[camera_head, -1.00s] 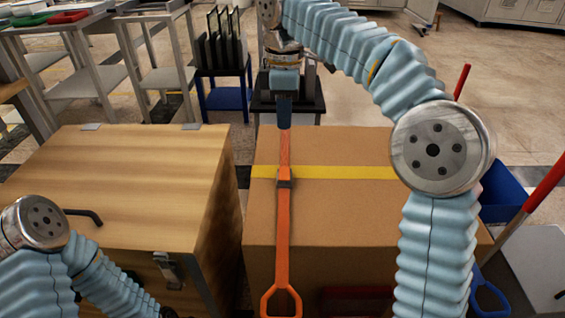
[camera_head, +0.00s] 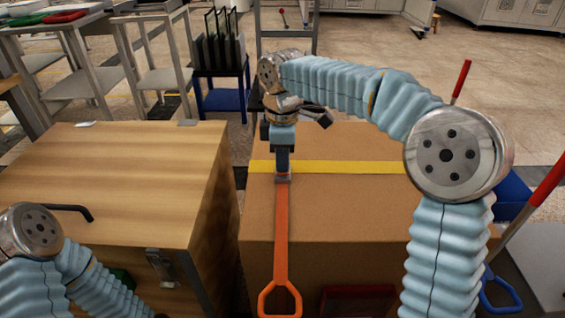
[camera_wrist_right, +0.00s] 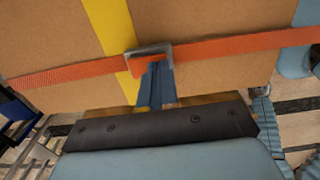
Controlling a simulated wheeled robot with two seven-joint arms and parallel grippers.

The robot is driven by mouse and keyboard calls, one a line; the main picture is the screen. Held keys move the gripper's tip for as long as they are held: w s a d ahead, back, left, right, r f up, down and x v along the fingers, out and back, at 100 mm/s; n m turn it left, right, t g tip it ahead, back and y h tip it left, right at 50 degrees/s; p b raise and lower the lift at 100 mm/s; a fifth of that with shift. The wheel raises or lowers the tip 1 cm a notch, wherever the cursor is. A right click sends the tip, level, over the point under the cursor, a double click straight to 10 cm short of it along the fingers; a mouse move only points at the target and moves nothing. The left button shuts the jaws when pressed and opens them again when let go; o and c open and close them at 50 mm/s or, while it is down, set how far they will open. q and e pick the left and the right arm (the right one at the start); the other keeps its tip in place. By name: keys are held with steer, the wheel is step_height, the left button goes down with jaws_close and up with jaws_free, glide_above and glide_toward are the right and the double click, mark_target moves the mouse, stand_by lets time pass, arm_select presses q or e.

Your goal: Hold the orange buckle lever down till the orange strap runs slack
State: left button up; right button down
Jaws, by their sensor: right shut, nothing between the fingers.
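The orange strap (camera_head: 281,235) runs over the cardboard box and down its front face, and it also crosses the right wrist view (camera_wrist_right: 225,46). It looks straight there. The grey metal buckle (camera_wrist_right: 149,49) sits on the strap where it meets the yellow band; in the head view the buckle (camera_head: 283,178) is mostly under my right gripper (camera_head: 283,172). My right gripper is shut, its blue fingertips (camera_wrist_right: 157,68) pointing down at the buckle and apparently touching it. My left gripper is out of view.
The cardboard box (camera_head: 350,215) carries a yellow band (camera_head: 350,168). A wooden crate (camera_head: 110,180) with a black handle stands left of it. An orange loop (camera_head: 280,299) hangs at the strap's front end. A blue bin (camera_head: 512,195) and red poles stand at right.

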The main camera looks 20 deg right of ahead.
steer(key=shift+f, duration=0.15)
steer(key=shift+s+f+t+b, duration=0.1)
steer(key=shift+f+t+b, duration=0.2)
steer(key=shift+f+b, duration=0.4)
steer(key=shift+r, duration=0.45)
steer(key=shift+r+p, duration=0.7)
steer(key=shift+p, duration=0.2)
